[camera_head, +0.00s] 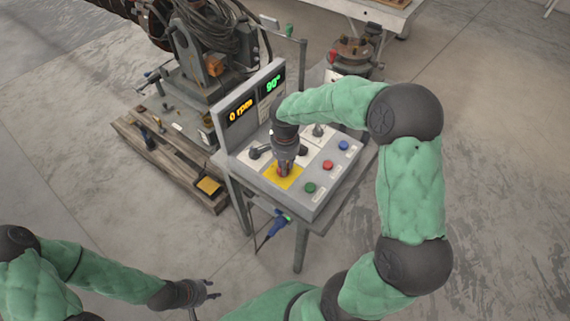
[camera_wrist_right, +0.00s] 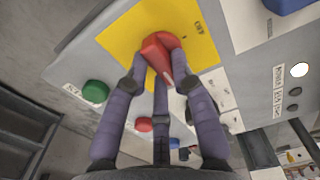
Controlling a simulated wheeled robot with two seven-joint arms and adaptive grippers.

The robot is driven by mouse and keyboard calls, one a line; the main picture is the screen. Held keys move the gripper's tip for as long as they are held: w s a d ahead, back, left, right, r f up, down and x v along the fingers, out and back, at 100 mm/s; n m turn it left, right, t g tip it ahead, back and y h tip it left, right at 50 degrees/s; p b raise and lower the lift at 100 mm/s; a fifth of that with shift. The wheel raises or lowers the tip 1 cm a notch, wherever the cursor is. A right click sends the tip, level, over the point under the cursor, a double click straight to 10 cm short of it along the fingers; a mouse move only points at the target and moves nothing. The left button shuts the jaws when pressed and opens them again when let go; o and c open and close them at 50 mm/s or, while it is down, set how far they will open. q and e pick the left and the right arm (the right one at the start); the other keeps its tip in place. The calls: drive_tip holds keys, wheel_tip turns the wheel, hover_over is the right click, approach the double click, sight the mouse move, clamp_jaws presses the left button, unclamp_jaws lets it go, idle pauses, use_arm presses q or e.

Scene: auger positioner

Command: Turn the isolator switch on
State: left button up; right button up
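The isolator switch (camera_wrist_right: 158,50) is a red handle on a yellow plate (camera_wrist_right: 122,38), set on the grey control panel; in the wrist view the handle lies at a slant. In the head view my right gripper (camera_head: 284,172) points down over the yellow plate (camera_head: 270,169) and hides most of the switch. In the wrist view my right gripper's fingers (camera_wrist_right: 160,72) are drawn in around the red handle, with little or no gap at the tips. My left gripper (camera_head: 212,290) is open and empty at the lower left, away from the panel.
The panel carries a green button (camera_head: 310,188), a red button (camera_head: 328,165), a blue button (camera_head: 344,146) and black knobs (camera_head: 318,130). Its displays (camera_head: 240,112) read 0 rpm and 90°. A blue-green tool (camera_head: 278,225) hangs below. A wooden pallet (camera_head: 170,165) lies to the left.

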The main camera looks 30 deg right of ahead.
drive_tip(key=o, duration=0.4)
drive_tip(key=shift+c, duration=0.2)
wheel_tip(320, 180, up, 12)
drive_tip(key=shift+f, duration=0.1)
idle(0.7)
